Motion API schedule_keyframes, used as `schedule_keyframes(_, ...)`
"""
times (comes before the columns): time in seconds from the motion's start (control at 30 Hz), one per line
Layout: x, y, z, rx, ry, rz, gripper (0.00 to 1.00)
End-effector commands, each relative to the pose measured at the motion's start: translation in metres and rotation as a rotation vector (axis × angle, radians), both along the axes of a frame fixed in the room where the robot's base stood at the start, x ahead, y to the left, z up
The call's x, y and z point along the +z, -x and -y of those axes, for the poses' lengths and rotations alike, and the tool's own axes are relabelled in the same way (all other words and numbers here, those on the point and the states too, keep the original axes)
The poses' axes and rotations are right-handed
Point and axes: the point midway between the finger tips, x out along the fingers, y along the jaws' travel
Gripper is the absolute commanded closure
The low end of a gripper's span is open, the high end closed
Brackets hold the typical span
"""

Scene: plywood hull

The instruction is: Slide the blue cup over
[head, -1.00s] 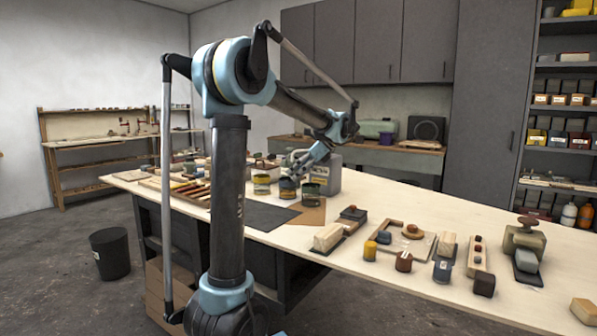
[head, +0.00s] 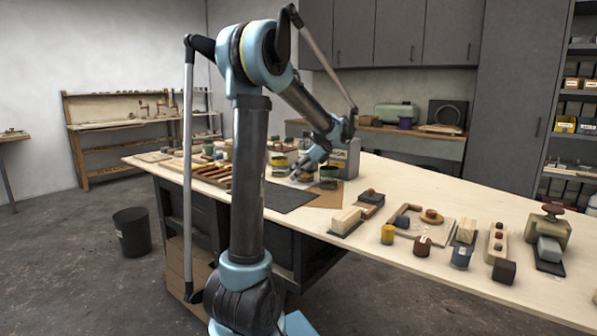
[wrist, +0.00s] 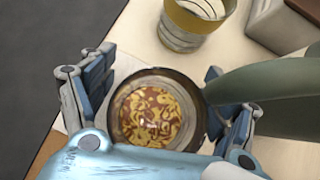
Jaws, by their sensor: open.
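A round cup (wrist: 155,112) with a dark rim and a brown-and-yellow pattern inside sits between my fingers in the wrist view; I take it for the blue cup, though little of its outer wall shows. My gripper (wrist: 155,100) is open, with one blue-grey finger on each side of it. I cannot tell whether either finger touches the cup. In the head view my gripper (head: 305,170) is low at the row of cups and mostly hides the blue cup. The yellow cup (head: 279,167) stands to its left and the green cup (head: 328,178) to its right.
The yellow cup (wrist: 190,28) is close beyond my fingers in the wrist view, and a dark green form (wrist: 270,88) crowds the right finger. A grey box (head: 345,158) stands behind the cups. A dark mat (head: 285,196) lies bare in front.

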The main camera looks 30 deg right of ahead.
Motion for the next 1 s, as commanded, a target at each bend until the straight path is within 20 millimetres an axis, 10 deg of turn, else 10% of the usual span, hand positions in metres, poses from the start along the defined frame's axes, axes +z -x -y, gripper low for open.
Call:
schedule_keyframes(0.13,0.000,0.000,0.000,0.000,0.000,0.000,0.20)
schedule_keyframes(0.4,0.000,0.000,0.000,0.000,0.000,0.000,0.72)
schedule_keyframes(1.0,0.000,0.000,-0.015,0.002,0.001,0.000,0.75)
